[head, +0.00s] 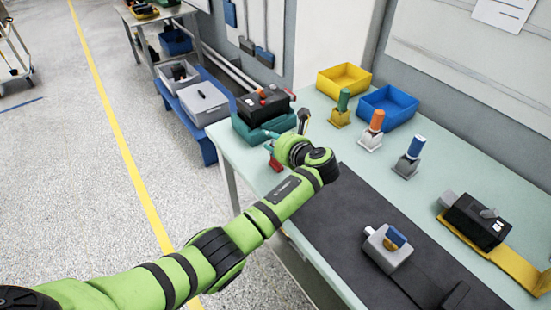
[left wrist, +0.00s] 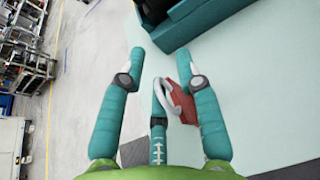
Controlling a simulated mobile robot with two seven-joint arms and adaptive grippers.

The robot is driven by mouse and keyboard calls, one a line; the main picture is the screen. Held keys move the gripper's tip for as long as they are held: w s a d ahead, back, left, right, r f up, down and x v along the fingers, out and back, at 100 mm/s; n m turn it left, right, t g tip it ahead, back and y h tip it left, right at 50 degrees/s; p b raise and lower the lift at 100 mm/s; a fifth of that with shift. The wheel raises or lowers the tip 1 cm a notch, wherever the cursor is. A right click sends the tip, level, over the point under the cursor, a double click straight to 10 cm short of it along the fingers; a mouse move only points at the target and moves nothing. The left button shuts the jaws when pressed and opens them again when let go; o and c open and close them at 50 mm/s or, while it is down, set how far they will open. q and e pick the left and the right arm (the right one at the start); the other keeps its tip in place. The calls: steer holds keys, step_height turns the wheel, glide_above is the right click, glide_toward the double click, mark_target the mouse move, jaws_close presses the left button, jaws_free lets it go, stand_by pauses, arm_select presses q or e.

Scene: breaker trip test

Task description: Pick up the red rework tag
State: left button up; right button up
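The red rework tag (left wrist: 186,102) with a pale loop (left wrist: 172,98) shows in the left wrist view, partly hidden by the right-hand finger. Part of the red tag also shows in the head view (head: 274,163), at the table's left edge below my wrist. My left gripper (left wrist: 160,60) is open, its teal fingers spread. The tag and loop show between the middle and right-hand fingers; I cannot tell whether they touch. In the head view the wrist mostly hides the left gripper (head: 276,147). My right gripper is not in view.
A teal tray (head: 243,131) with a black device (head: 262,103) stands close to the gripper. Yellow (head: 344,80) and blue (head: 388,105) bins and several coloured-handled stands are at the back. A grey box (head: 386,256) sits on the dark mat (head: 345,225).

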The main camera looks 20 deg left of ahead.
arm_select(q)
steer(key=shift+d+r, duration=0.1)
steer(key=shift+s, duration=0.1)
steer(key=c, duration=0.7)
jaws_close()
steer(key=shift+r, duration=0.45)
steer(key=r, duration=0.3)
steer(key=shift+s+d+r, duration=0.25)
steer(key=shift+d+r, duration=0.1)
steer(key=shift+d, duration=0.05)
steer(key=r+b+v, duration=0.1)
steer(key=v, duration=1.1)
steer(key=shift+a+r, duration=0.2)
steer(key=shift+r, duration=0.2)
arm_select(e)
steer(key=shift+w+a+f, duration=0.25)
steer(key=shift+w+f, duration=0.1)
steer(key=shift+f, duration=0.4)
